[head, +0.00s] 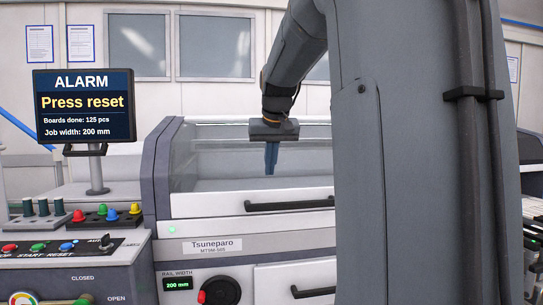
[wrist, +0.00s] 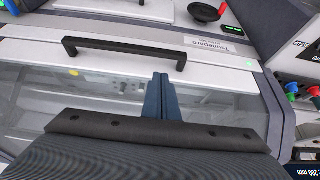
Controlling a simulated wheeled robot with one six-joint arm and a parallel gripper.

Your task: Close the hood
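The hood (head: 205,205) is a clear cover with a white front band. It looks lowered, with its band meeting the machine's front below. Its long black handle (head: 290,203) runs along the band, and the handle also shows in the wrist view (wrist: 120,46). My gripper (head: 271,172) points down above the clear part of the hood, behind the handle in the head view. In the wrist view my gripper (wrist: 163,76) has its two dark blue fingers side by side, close together, with nothing between them. The fingertips look apart from the handle.
A screen (head: 85,105) at left reads "ALARM Press reset". Below it is a control panel (head: 70,248) with coloured buttons and a key switch. A lower black handle (head: 313,291) and a rail-width knob (head: 220,291) are on the machine's front. My arm hides the right side.

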